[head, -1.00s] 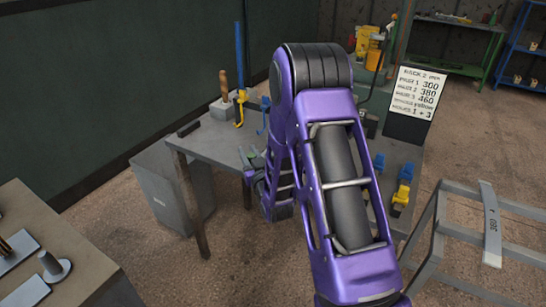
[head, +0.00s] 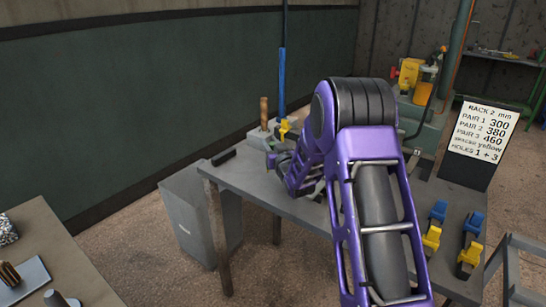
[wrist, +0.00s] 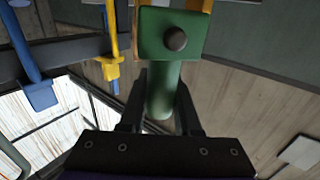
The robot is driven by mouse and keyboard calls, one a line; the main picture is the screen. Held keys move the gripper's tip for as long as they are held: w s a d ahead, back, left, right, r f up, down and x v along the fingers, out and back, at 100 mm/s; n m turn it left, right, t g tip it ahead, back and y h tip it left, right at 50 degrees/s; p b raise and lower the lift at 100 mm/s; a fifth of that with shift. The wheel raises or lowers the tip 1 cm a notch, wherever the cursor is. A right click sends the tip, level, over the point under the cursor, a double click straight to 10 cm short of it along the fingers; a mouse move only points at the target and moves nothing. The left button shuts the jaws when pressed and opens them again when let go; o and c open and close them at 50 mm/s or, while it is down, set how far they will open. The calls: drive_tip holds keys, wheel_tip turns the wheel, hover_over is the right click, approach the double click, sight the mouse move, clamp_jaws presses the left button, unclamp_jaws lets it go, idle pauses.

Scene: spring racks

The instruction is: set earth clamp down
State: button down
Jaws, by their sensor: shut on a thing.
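My gripper (wrist: 161,84) is shut on a green piece, the earth clamp (wrist: 153,45), in the wrist view. Its round green shaft is between the two dark fingers, and a green block with a dark round knob sits beyond the fingertips. In the head view my gripper (head: 275,160) is at the far left part of the grey table (head: 250,185), mostly hidden by my purple arm. The clamp cannot be made out there, and whether it touches anything is unclear.
A block with a wooden handle (head: 264,112), a yellow clamp (head: 284,130) and a tall blue bar (head: 282,80) stand just behind my gripper. Blue and yellow clamps (head: 431,238) lie at the table's right. A black-and-white sign (head: 485,135) stands behind them. A grey bin (head: 200,215) is at the left.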

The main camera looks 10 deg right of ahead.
wheel_tip(320, 180, down, 4)
drive_tip(key=shift+r, duration=0.25)
drive_tip(key=shift+f, duration=0.3)
